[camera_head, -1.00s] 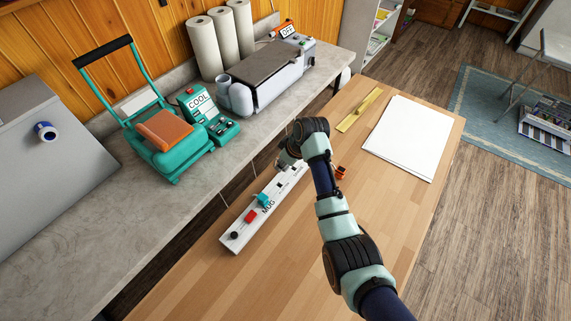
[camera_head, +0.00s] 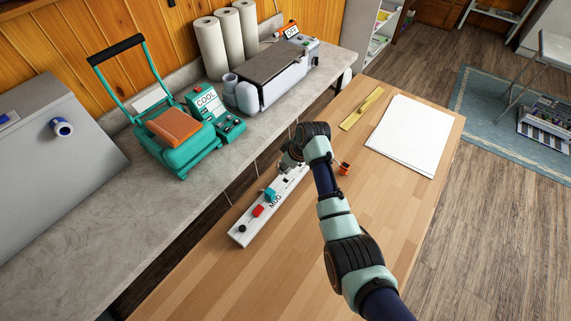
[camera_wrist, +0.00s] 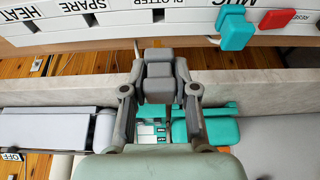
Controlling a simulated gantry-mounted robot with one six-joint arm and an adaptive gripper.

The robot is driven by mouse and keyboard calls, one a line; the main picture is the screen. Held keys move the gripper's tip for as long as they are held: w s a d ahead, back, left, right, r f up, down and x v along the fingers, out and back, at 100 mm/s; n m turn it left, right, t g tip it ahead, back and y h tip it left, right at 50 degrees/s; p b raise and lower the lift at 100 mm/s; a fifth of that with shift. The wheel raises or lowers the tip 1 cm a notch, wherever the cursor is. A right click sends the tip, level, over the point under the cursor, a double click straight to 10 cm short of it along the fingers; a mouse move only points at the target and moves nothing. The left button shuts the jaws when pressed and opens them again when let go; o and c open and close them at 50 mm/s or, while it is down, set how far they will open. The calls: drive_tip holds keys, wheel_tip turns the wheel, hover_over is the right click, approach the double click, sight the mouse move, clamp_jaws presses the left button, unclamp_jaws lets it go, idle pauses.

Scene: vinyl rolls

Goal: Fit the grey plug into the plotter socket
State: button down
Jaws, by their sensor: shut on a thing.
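The grey plug (camera_wrist: 159,78) is between the fingers of my gripper (camera_wrist: 160,92), which is shut on it. A socket slot (camera_wrist: 158,15) shows above the plug. In the head view my gripper (camera_head: 290,160) is over the far part of the strip (camera_head: 242,232) on the wooden table, and the plug is hard to make out.
A teal plug (camera_wrist: 236,29) and a red plug (camera_wrist: 277,21) sit in the strip near the MUG label. An orange object (camera_head: 345,168), a yellow ruler (camera_head: 362,108) and white paper (camera_head: 411,135) lie right of my arm. Machines (camera_head: 182,140) stand on the grey counter.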

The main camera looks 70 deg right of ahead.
drive_tip(key=b, duration=0.3)
hover_over(283, 179)
drive_tip(key=s, duration=0.1)
drive_tip(key=shift+a+f, duration=0.1)
drive_tip(key=shift+f, duration=2)
drive_tip(key=shift+f+p, duration=0.15)
drive_tip(key=shift+p, duration=0.15)
drive_tip(key=shift+f+b, duration=0.3)
drive_tip(key=shift+f, duration=0.15)
drive_tip(key=shift+s+f, duration=0.1)
drive_tip(key=shift+f, duration=0.75)
idle(1.3)
drive_tip(key=shift+c, duration=1.4)
unclamp_jaws()
drive_tip(key=shift+r, duration=0.1)
drive_tip(key=shift+r, duration=0.15)
